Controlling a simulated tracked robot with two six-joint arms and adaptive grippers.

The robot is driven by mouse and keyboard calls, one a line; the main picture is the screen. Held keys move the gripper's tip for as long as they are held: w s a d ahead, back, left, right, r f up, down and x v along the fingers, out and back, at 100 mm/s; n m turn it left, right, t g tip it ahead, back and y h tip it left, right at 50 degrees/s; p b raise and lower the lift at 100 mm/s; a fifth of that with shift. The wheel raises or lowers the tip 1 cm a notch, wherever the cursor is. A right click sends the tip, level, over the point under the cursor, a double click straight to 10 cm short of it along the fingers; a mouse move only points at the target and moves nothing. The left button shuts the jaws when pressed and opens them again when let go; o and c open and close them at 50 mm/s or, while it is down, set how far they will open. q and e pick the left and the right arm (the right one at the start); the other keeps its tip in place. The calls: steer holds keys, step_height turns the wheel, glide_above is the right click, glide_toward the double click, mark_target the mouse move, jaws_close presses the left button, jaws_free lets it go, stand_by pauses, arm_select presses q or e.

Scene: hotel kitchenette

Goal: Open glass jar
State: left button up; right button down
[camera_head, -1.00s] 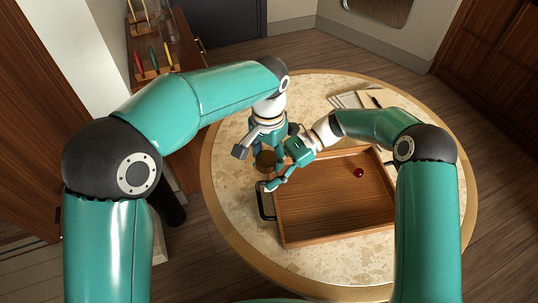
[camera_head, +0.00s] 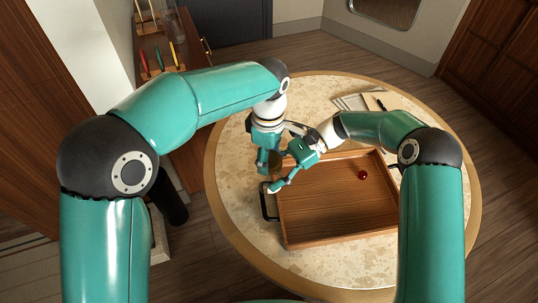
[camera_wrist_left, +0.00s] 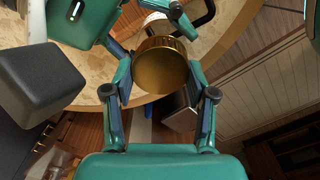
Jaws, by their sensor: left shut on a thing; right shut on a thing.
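The glass jar has a round gold-brown lid (camera_wrist_left: 160,65), which also shows small and dark in the head view (camera_head: 276,161). A pale part of the jar (camera_wrist_left: 155,20) shows beyond the lid; most of the jar is hidden. My left gripper (camera_wrist_left: 158,78) is shut on the lid, one finger on each side. In the head view my left gripper (camera_head: 268,156) comes down from above. My right gripper (camera_head: 278,173) comes from the right and is shut around the jar just below the lid. I cannot tell whether lid and jar are apart.
A wooden tray (camera_head: 330,225) with a black handle (camera_head: 267,205) lies on the round table (camera_head: 235,170), beside the grippers. A small red ball (camera_head: 362,175) is in it. Papers with a pen (camera_head: 381,104) lie at the back. The table's left side is free.

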arm_select(q)
steer(key=shift+w+r, duration=0.15)
steer(key=shift+r, duration=0.1)
stand_by(0.4)
steer(key=shift+r, duration=0.9)
